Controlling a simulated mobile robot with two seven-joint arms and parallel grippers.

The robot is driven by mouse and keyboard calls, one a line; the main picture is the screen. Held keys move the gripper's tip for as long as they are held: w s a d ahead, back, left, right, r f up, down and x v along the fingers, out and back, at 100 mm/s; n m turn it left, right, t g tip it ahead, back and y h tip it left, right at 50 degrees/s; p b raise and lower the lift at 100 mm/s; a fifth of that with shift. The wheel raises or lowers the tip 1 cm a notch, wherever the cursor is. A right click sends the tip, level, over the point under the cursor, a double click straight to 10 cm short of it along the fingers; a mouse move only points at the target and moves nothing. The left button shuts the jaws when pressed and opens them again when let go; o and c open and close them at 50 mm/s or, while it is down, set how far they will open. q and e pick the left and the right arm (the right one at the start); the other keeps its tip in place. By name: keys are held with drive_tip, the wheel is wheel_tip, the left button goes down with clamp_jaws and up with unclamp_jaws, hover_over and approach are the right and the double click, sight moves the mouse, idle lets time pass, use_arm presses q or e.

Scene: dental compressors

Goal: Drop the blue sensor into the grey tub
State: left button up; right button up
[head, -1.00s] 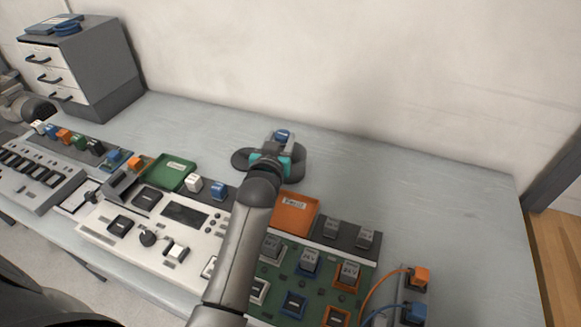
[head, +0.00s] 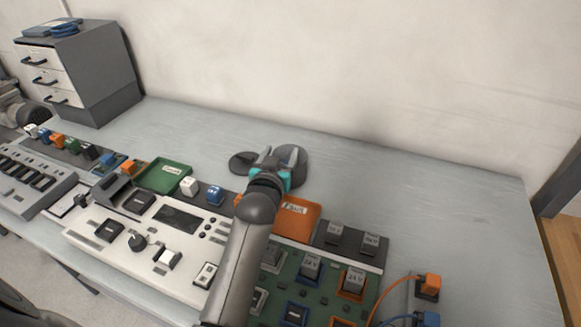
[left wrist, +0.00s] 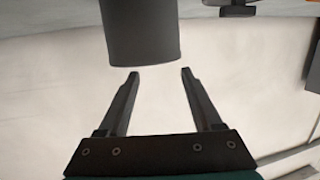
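My left gripper (head: 274,158) is over the table behind the panels. In the left wrist view its two fingers (left wrist: 160,75) stand apart with nothing between them. A dark grey, round-ended body (left wrist: 140,35), seemingly the grey tub, shows just beyond the fingertips. In the head view a dark grey rounded shape (head: 291,160) shows beside the gripper, partly covered by it; I cannot tell for sure that it is the tub. The blue sensor no longer shows at the gripper, and the tub's inside is hidden. My right gripper is not in view.
A green tray (head: 164,176) and an orange tray (head: 297,219) lie near the panels. A blue block (head: 214,195) and a white block (head: 189,186) stand between them. Orange cabling (head: 390,281) is at front right. The back right table (head: 430,180) is clear; a drawer cabinet (head: 105,85) stands left.

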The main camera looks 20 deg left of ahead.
use_arm(q)
drive_tip(key=shift+o, duration=1)
wheel_tip(320, 180, up, 20)
drive_tip(key=p, duration=0.5)
drive_tip(key=shift+p, duration=0.3)
